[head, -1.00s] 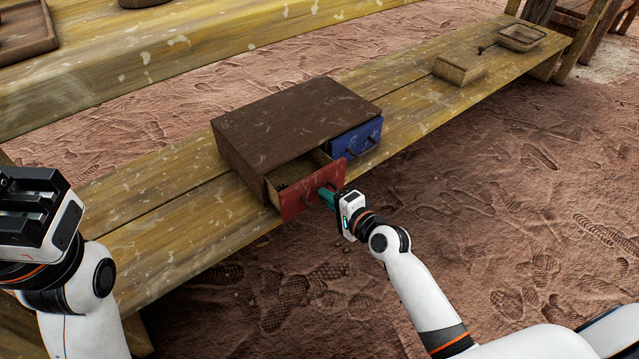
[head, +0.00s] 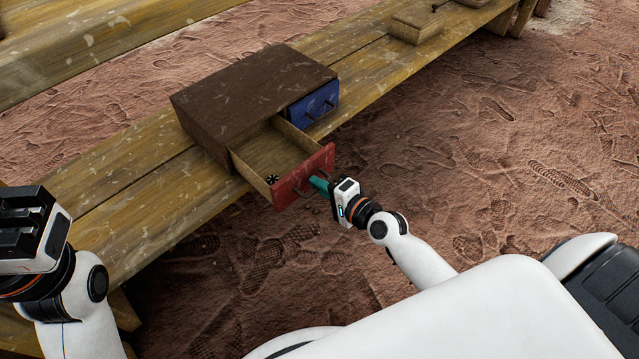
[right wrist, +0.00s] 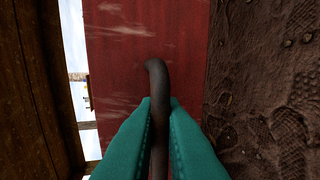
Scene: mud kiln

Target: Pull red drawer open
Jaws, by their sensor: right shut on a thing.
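The red drawer (head: 303,176) is pulled well out of the dark brown cabinet (head: 250,88), and its inside shows. A small black object (head: 271,179) lies in it near the front. My right gripper (head: 318,186) is at the drawer front, its teal fingers shut on the dark curved handle (right wrist: 157,80). In the right wrist view the red front (right wrist: 125,50) fills the middle, with the fingers (right wrist: 160,125) on both sides of the handle. My left gripper (head: 28,222) is at the left edge, away from the cabinet; its fingertips' opening cannot be made out.
The blue drawer (head: 315,103) beside it is shut. The cabinet stands on a long wooden bench (head: 130,205). A wooden box (head: 417,25) stands farther along the bench. The reddish ground (head: 480,150) to the right of the bench is clear.

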